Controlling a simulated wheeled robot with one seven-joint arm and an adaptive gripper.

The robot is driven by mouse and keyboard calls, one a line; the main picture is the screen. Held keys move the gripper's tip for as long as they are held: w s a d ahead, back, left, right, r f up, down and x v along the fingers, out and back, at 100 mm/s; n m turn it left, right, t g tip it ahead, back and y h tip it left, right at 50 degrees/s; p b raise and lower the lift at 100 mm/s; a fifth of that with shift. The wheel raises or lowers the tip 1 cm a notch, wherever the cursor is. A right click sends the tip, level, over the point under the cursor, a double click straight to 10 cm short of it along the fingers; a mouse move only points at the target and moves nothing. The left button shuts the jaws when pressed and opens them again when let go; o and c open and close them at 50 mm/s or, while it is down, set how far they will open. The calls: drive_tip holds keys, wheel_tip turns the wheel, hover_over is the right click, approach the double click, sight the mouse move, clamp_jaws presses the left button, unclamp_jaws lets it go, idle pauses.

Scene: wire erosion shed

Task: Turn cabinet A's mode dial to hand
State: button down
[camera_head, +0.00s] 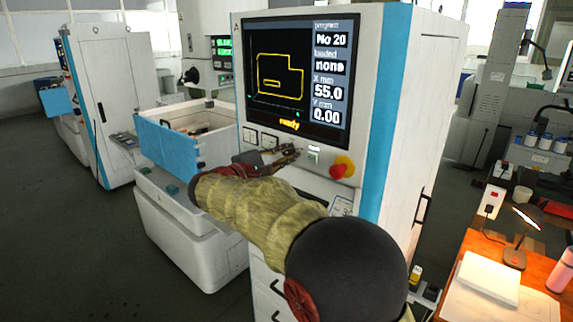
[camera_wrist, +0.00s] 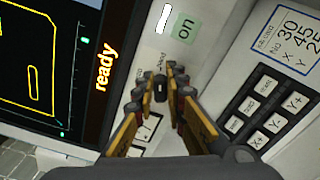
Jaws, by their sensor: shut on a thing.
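Cabinet A (camera_head: 385,120) is the white and blue cabinet with a large screen (camera_head: 300,75), which reads "ready". My gripper (camera_head: 288,155) reaches its control panel just below the screen. In the wrist view, my gripper (camera_wrist: 158,80) has its two fingers on either side of a small dark dial (camera_wrist: 160,88) and is shut on it. Small lettering beside the dial is too blurred to read surely, and I cannot tell where the dial points. The dial is hidden behind the gripper in the head view.
A red and yellow stop knob (camera_head: 342,167) is right of the gripper. A keypad (camera_wrist: 258,108) is also on the panel. An open-topped work tank (camera_head: 180,140) stands left, and an orange bench (camera_head: 530,270) right.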

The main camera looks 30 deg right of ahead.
drive_tip(key=shift+f+m+b, duration=0.1)
drive_tip(key=shift+m+b, duration=0.4)
drive_tip(key=shift+b, duration=0.05)
drive_tip(key=c, duration=1.8)
unclamp_jaws()
drive_tip(key=shift+a, duration=0.15)
drive_tip(key=v, duration=1.1)
drive_tip(key=shift+s+a, duration=0.2)
drive_tip(key=shift+a, duration=0.15)
drive_tip(key=shift+w, duration=0.1)
